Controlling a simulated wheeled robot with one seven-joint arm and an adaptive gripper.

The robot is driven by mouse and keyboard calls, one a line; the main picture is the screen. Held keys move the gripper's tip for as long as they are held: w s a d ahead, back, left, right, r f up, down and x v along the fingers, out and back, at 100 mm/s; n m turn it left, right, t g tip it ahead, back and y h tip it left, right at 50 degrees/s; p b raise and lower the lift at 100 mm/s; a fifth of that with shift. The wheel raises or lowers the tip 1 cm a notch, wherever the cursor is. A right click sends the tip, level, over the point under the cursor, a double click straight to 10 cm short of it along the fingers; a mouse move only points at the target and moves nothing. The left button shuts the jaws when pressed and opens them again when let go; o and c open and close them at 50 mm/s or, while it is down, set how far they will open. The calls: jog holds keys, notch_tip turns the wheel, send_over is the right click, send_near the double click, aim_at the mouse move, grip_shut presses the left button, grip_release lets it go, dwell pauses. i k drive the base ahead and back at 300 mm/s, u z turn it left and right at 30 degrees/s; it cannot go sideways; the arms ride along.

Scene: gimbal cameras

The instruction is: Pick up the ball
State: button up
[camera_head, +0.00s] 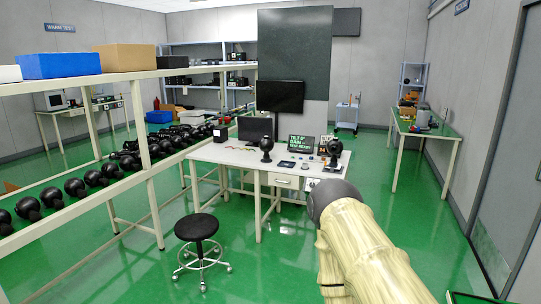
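I cannot make out a separate ball with certainty. Several dark, round-headed gimbal cameras are in view. One black gimbal camera (266,147) stands upright on the white work table (232,157), left of its middle. Another dark round-headed device (334,148) stands near the table's right end. A pale, wood-textured part with a dark grey rounded end fills the lower right foreground; it looks like a link of my arm and hides part of the floor and the table's right side. My gripper's fingers do not show.
A shelf rack (149,183) on the left holds rows of black gimbal cameras, with a blue box (58,66) and brown box (126,57) on top. A black stool (197,227) stands before the table. A green-topped bench (438,130) is right. Green floor is clear between.

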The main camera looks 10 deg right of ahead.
aim_at(266, 144)
jog(key=u, duration=0.4)
jog(key=k, duration=0.15)
jog(key=z, duration=0.75)
jog(key=i, duration=0.8)
jog(key=u, duration=0.05)
jog(key=k, duration=1)
jog(key=u, duration=0.55)
jog(key=i, duration=0.95)
jog(key=z, duration=4.6)
